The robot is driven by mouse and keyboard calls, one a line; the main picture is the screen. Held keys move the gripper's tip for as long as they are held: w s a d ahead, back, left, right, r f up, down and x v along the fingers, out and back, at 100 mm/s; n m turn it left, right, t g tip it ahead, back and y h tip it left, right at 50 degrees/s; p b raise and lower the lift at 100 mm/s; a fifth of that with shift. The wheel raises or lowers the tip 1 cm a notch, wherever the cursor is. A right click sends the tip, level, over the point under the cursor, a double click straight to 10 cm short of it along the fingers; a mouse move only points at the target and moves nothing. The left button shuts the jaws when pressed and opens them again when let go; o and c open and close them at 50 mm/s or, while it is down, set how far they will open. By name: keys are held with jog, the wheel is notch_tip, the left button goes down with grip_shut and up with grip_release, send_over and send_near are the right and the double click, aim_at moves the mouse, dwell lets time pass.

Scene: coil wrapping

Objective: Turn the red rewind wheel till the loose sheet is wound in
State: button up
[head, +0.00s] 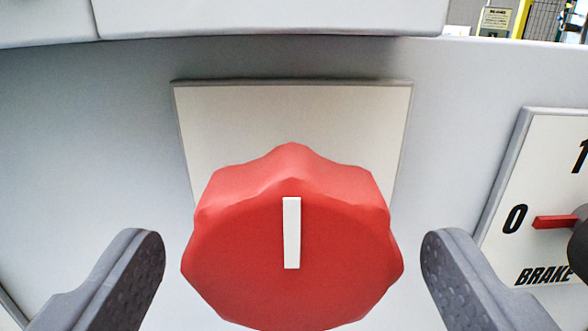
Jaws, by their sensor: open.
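The red rewind wheel (240,260) fills the lower middle of the head view. It has a lobed rim and a white bar mark (291,232) on its face, standing upright. It sits in front of a pale square plate (290,115) on the grey panel. My gripper (293,260) is open, one dark grey finger on each side of the wheel. A gap shows between each finger and the rim, so I see no contact. The wheel's lowest edge is cut off by the frame. The loose sheet is not in view.
A brake plate (530,150) marked "0", "1" and "BRAKE" is at the right. Its red pointer (555,222) points to "0", and its dark knob (580,240) is partly cut off. A grey housing edge (270,18) juts along the top. The left panel is mostly bare.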

jog(key=shift+w, duration=1.2)
jog(key=shift+a, duration=0.1)
jog(key=c, duration=1)
jog(key=shift+m, duration=0.3)
